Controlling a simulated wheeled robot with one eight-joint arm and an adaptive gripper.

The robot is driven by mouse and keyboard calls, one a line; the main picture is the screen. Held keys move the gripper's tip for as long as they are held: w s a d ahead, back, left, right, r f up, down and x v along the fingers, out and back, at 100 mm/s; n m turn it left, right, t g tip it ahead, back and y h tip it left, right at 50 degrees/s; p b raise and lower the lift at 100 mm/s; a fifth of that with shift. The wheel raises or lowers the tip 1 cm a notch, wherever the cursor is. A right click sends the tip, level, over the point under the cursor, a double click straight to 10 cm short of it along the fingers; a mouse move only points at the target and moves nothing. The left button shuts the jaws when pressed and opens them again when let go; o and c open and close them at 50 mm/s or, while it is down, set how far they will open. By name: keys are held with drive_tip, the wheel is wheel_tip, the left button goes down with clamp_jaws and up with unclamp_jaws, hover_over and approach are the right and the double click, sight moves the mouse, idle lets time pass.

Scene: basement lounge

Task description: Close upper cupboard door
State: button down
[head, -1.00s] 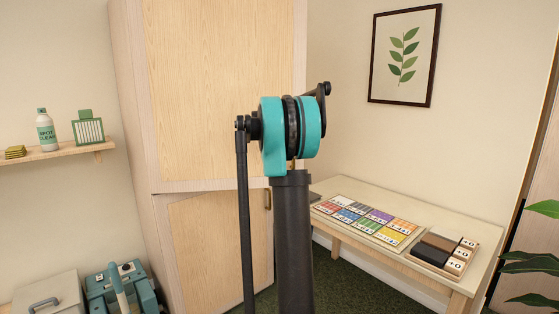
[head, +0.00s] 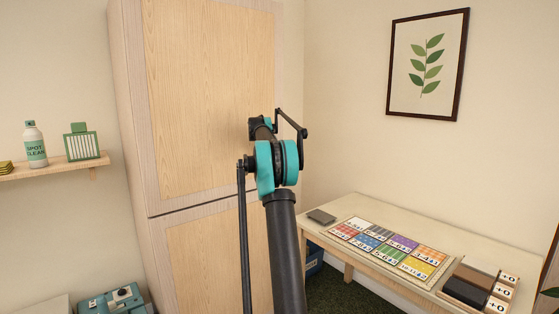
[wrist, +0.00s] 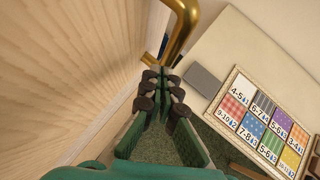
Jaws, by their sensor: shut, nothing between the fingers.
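The upper cupboard door (head: 205,100) is a pale wood panel with a lighter frame, on the tall cupboard in the head view. It looks flush or nearly flush above the lower door (head: 215,255), with a thin dark seam between them. My arm hides part of its right side. In the wrist view, a wood panel (wrist: 75,60) fills the left, and a brass handle (wrist: 184,25) lies just beyond the fingertips. I cannot tell which door this handle belongs to. My gripper (wrist: 161,82) is shut and empty beside the panel; contact is unclear. The head view hides its fingers behind my arm.
A low table (head: 375,208) at right holds a card board (head: 385,247), a grey block (head: 321,216) and a tray (head: 478,285). A wall shelf (head: 60,168) is at left, with teal equipment (head: 112,300) below. Carpet shows between cupboard and table.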

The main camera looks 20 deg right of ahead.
drive_tip(key=w, duration=0.4)
drive_tip(key=shift+a+r, duration=0.15)
drive_tip(key=shift+a, duration=0.25)
drive_tip(key=shift+w, duration=0.1)
